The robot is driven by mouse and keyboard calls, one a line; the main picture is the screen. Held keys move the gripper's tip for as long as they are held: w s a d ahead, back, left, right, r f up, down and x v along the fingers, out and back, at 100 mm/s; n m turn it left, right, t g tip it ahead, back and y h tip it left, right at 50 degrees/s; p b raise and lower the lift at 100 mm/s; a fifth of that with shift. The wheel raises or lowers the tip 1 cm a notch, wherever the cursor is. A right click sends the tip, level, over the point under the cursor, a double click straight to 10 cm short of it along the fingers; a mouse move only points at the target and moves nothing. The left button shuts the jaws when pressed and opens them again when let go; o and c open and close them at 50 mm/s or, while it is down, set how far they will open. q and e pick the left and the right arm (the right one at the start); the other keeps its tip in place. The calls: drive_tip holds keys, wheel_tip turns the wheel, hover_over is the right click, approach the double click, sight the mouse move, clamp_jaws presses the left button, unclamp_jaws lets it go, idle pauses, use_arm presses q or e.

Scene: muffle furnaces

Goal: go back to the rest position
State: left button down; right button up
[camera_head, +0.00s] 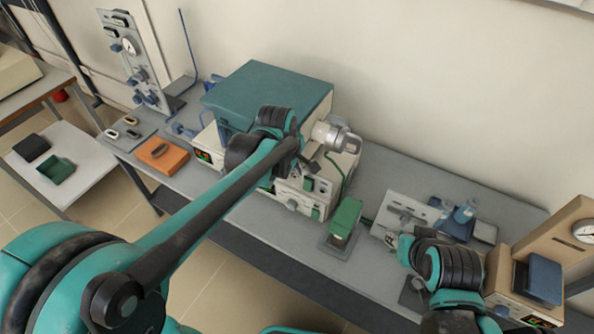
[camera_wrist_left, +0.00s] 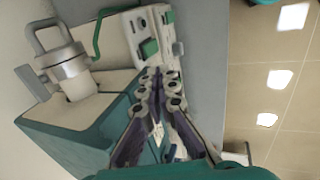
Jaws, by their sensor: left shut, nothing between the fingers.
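My left arm reaches across the head view from the lower left, over the bench. My left gripper (camera_head: 310,165) is at the front of the teal-topped furnace (camera_head: 268,88), partly hidden by its own wrist. My right arm's wrist shows at the lower right of the head view, beside a pale panel. The right gripper's fingers are not clear there.
A metal cylinder (camera_head: 336,134) juts from the furnace. A green block (camera_head: 345,218) stands on the bench front. An orange block (camera_head: 162,154) and gauge panel (camera_head: 130,55) are at the left.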

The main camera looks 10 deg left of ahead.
use_arm(q)
drive_tip(key=s+a+f+m+t+b, duration=0.1)
drive_tip(key=s+a+f+m+b, duration=0.1)
drive_tip(key=s+a+m, duration=0.2)
drive_tip(key=s+a+f+m+t+y+b, duration=0.1)
drive_tip(key=s+a+m+t+b, duration=0.1)
drive_tip(key=s+m, duration=0.8)
drive_tip(key=shift+s+a+f+b, duration=0.4)
drive_tip(key=shift+s+a+b, duration=0.15)
drive_tip(key=shift+s+a, duration=0.8)
drive_tip(key=shift+s+d+t, duration=0.15)
drive_tip(key=shift+d+t, duration=0.05)
drive_tip(key=shift+t, duration=0.1)
